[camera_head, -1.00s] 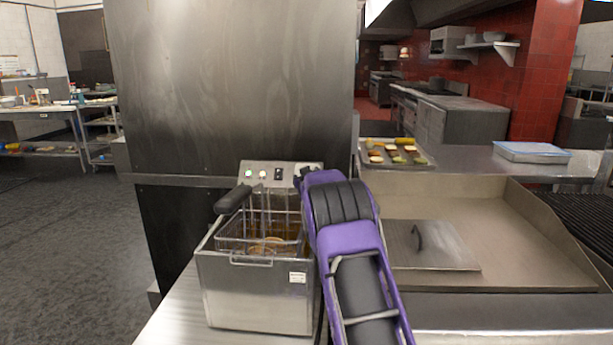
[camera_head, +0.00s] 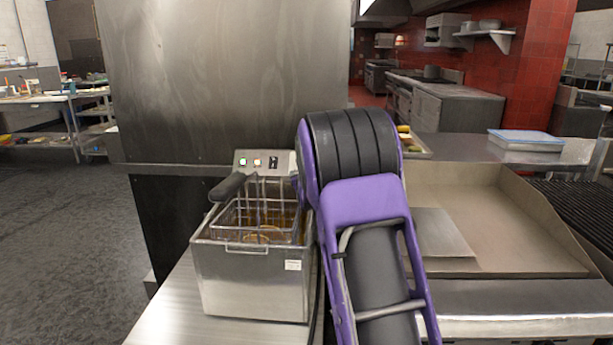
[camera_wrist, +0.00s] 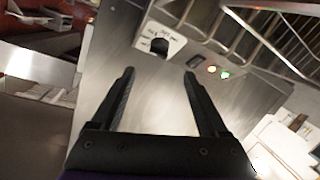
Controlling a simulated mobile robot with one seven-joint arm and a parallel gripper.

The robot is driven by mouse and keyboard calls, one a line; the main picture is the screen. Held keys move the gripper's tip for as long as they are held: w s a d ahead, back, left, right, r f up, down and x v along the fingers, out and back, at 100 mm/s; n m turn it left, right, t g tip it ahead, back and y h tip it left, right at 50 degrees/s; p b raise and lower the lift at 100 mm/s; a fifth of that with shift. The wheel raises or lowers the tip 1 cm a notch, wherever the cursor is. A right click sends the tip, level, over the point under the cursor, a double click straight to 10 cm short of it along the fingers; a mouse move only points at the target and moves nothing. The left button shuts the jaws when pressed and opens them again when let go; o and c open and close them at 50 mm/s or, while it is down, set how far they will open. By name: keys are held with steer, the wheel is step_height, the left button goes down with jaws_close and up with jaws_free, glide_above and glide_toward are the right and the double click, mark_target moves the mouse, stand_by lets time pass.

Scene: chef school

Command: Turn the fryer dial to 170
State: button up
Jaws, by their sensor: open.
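The fryer (camera_head: 250,283) is a steel box with a wire basket (camera_head: 262,225) in it. Its control panel (camera_head: 283,158) stands at the back, with lit lamps and a dark switch. In the wrist view, the dial (camera_wrist: 159,45) is a black knob on a white marked plate; its numbers are too small to read. My gripper (camera_wrist: 159,76) is open and empty, with its fingertips on either side below the dial, apart from it. In the head view, my purple arm hides the dial and the gripper.
The basket's dark handle (camera_head: 227,187) sticks up at the fryer's left. A flat griddle (camera_head: 510,225) with a metal plate (camera_head: 441,234) lies to the right. A tray with food (camera_head: 416,148) and a blue-lidded container (camera_head: 525,140) stand behind. A steel wall panel (camera_head: 225,80) rises behind the fryer.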

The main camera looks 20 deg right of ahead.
steer(key=v, duration=0.5)
steer(key=shift+s+a, duration=0.1)
steer(key=shift+s, duration=0.2)
